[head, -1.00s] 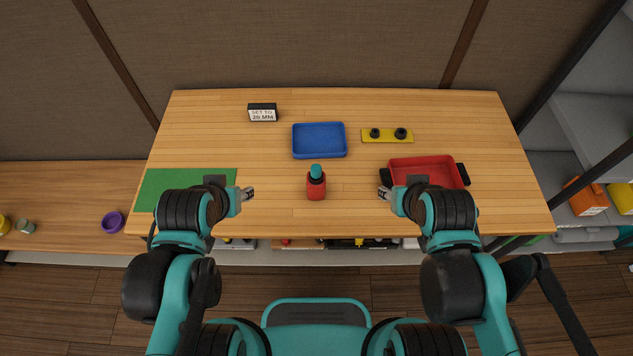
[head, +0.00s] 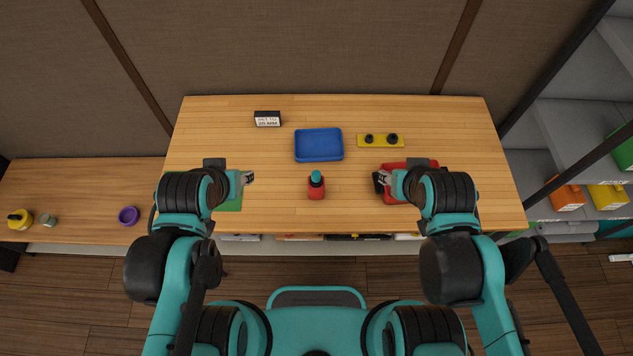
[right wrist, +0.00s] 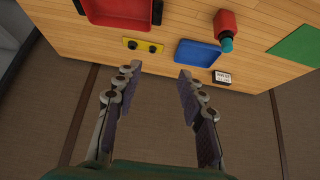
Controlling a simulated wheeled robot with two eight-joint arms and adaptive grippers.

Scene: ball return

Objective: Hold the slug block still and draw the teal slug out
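The slug block (head: 316,191) is a red block standing on the wooden table near its front middle. The teal slug (head: 316,176) sticks out of its top. Both show in the right wrist view, the block (right wrist: 227,22) and the slug (right wrist: 226,43), near the top. My left gripper (head: 248,178) is to the left of the block, apart from it. Its fingertips are too small to judge. My right gripper (head: 382,179) is to the right of the block, in front of the red tray's left side. In the right wrist view its fingers (right wrist: 160,78) are wide apart with nothing between them.
A blue tray (head: 319,158) lies behind the block. A yellow plate with two dark knobs (head: 380,146) and a red tray (head: 410,164) are at right. A small sign (head: 267,119) stands at back left. A green mat (head: 230,206) is partly hidden by my left arm.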

